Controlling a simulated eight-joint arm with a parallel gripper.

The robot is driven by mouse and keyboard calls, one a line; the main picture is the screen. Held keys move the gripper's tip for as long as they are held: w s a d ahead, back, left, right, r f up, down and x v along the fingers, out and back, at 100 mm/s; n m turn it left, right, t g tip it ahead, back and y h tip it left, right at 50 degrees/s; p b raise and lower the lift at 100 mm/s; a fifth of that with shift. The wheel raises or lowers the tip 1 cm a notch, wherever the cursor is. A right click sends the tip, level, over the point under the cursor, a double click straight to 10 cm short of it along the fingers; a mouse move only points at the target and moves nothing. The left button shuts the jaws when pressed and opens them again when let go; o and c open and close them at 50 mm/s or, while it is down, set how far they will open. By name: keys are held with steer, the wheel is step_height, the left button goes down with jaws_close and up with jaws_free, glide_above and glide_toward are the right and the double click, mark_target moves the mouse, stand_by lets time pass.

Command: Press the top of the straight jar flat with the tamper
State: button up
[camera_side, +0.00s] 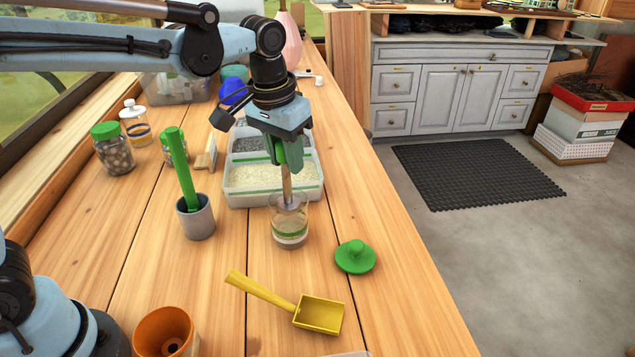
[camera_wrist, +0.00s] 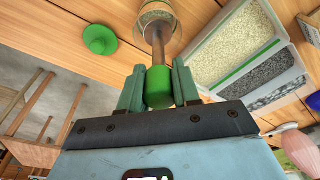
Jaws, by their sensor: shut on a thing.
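My gripper (camera_side: 288,152) is shut on the tamper's green handle, which also shows between the fingers in the wrist view (camera_wrist: 158,88). The jar is clear glass, stands upright on the table and holds layers, with a green band and pale material low down. In the wrist view the jar (camera_wrist: 172,15) is at the top, partly cut off. Whether the foot touches the contents is unclear.
A green lid (camera_side: 355,257) lies right of the jar. A yellow scoop (camera_side: 318,313) lies in front. A tray of granules (camera_side: 272,192) stands behind. A grey cup (camera_side: 197,222) with a green-handled tool is at left, and an orange pot (camera_side: 165,333) is near the front.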

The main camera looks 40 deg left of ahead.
mark_target(291, 196)
steer(key=shift+f, duration=0.6)
steer(key=shift+f, duration=0.15)
steer(key=shift+f, duration=0.85)
steer(key=shift+f, duration=0.1)
steer(key=shift+f, duration=0.9)
steer(key=shift+f, duration=0.3)
stand_by(0.8)
steer(key=shift+r, duration=0.1)
steer(key=shift+r, duration=5.8)
